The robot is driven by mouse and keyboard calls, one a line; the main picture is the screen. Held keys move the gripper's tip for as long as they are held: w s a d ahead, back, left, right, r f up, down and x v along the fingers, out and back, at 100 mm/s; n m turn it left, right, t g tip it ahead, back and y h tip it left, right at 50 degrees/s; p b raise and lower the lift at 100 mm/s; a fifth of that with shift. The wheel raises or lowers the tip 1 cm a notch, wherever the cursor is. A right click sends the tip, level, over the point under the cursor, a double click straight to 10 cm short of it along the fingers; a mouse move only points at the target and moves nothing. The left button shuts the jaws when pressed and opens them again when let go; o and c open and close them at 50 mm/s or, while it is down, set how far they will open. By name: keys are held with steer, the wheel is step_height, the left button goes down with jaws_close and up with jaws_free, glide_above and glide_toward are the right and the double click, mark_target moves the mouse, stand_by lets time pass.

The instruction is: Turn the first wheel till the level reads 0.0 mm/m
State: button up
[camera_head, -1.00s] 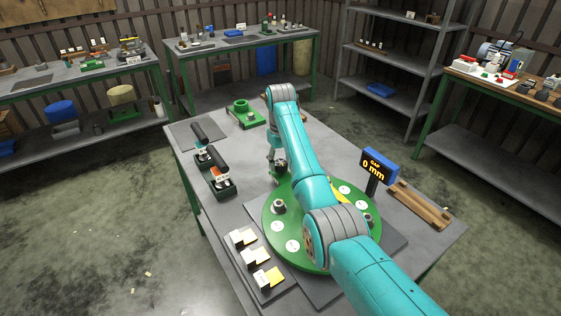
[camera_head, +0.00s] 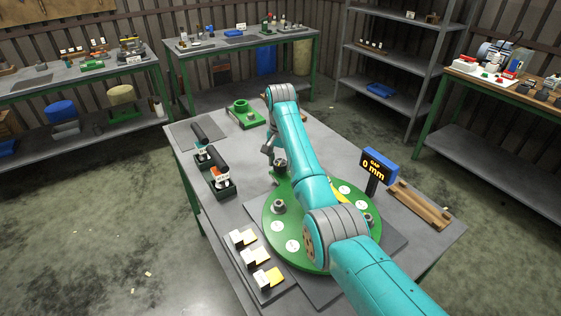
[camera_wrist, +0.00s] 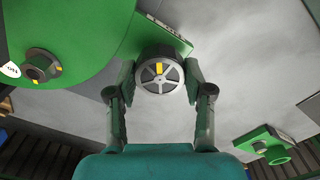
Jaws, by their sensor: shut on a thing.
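A round grey spoked wheel (camera_wrist: 152,84) with a yellow mark near the top of its face sits between the fingers of my gripper (camera_wrist: 161,76) in the wrist view. The fingers touch its rim from both sides. The wheel is beside the edge of the large green disc (camera_head: 309,237). A narrow green strip (camera_wrist: 166,32) with small unreadable markings lies just beyond the wheel. In the head view my gripper (camera_head: 270,154) is at the far left edge of the disc. I cannot make out a level reading in mm/m.
Black-handled tools (camera_head: 218,166) stand left of the disc. A tray with yellow pieces (camera_head: 262,283) lies in front, a wooden piece (camera_head: 420,205) right. A green fixture (camera_head: 245,113) stands at the back.

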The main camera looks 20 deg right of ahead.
mark_target(281, 162)
steer(key=m, duration=0.4)
steer(key=shift+m, duration=2.2)
steer(key=o, duration=1.1)
steer(key=shift+o, duration=0.2)
steer(key=shift+r, duration=3.75)
